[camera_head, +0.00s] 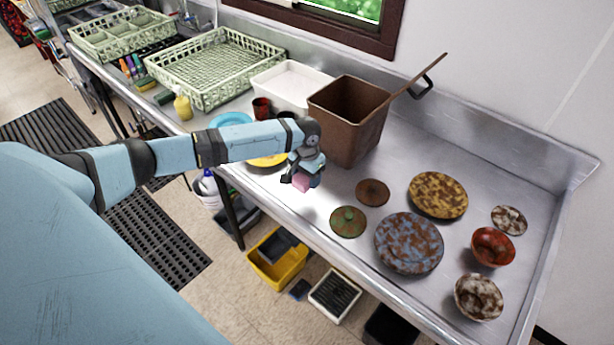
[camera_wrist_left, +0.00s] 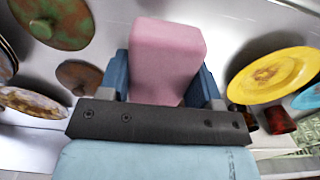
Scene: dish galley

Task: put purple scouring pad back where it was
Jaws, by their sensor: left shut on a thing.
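The purple scouring pad is a pinkish block (camera_head: 301,182) at my left gripper (camera_head: 303,177) in the head view. In the left wrist view the pad (camera_wrist_left: 167,55) sits between the two blue fingers (camera_wrist_left: 164,85), which are shut on it. The gripper is near the front edge of the steel counter (camera_head: 325,217), in front of the brown bin. I cannot tell whether the pad touches the counter. My right gripper is in neither view.
A brown bin (camera_head: 345,121) with a long handle stands behind the gripper. Dirty plates, including a blue-brown one (camera_head: 409,243), and bowls lie to the right. A yellow plate (camera_head: 268,161) is partly behind my arm. Several small coloured items (camera_head: 131,66) stand by the green racks (camera_head: 214,66).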

